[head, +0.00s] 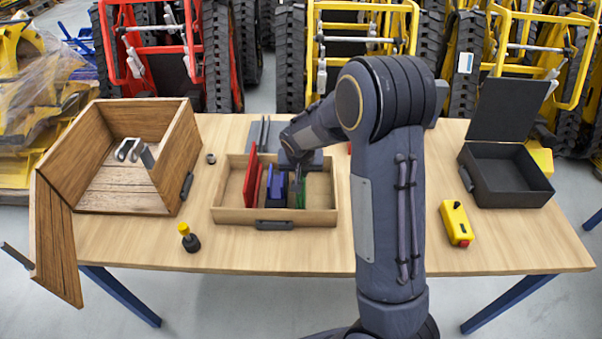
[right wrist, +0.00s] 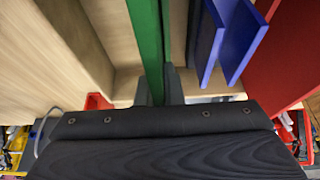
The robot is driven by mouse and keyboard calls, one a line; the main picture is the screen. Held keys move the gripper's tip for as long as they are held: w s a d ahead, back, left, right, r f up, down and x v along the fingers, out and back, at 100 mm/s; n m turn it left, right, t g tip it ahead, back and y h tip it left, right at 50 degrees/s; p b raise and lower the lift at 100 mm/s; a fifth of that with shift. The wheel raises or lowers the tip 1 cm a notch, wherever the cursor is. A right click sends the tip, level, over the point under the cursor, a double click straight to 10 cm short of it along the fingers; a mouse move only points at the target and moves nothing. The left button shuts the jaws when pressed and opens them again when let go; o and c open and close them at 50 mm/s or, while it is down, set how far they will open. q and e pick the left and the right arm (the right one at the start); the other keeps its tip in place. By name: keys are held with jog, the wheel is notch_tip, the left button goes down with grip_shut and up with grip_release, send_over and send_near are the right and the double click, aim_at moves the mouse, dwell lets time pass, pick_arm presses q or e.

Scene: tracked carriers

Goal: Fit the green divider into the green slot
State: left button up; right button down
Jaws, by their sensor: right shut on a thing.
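A shallow wooden tray (head: 228,215) stands mid-table and holds upright red, blue and green plates. My right gripper (head: 298,188) reaches down into its right half. In the right wrist view the gripper (right wrist: 159,88) is shut on the green divider (right wrist: 147,40), which stands upright between the fingers. A second, darker green strip (right wrist: 166,35) runs close beside it. Whether the divider is seated in the green slot cannot be told. My left gripper is not in view.
Blue plates (head: 277,188) and red plates (head: 254,180) stand left of my gripper. The tray's right end is empty. An open wooden box (head: 115,198), a black open case (head: 510,192), a yellow control box (head: 456,222) and a yellow-topped knob (head: 188,238) surround the tray.

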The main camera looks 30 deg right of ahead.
jog(key=shift+f, duration=0.35)
jog(key=shift+f, duration=0.2)
jog(key=c, duration=1.6)
grip_release()
jog(key=shift+o, duration=0.2)
jog(key=shift+r, duration=0.1)
jog(key=shift+r, duration=0.25)
jog(key=v, duration=1.1)
jog(key=shift+r, duration=0.1)
jog(key=s+a+r+n+y, duration=0.1)
jog(key=s+a+y, duration=0.1)
jog(key=s, duration=0.6)
jog(key=s+a+r+n+t+y, duration=0.1)
jog(key=s+a, duration=0.3)
jog(key=s, duration=0.5)
jog(key=s+a+r+n+y, duration=0.2)
jog(key=s+a+y, duration=0.1)
jog(key=s, duration=0.5)
jog(key=shift+s+a+n+t, duration=0.2)
jog(key=shift+s+n+t, duration=0.05)
jog(key=shift+n+t, duration=0.15)
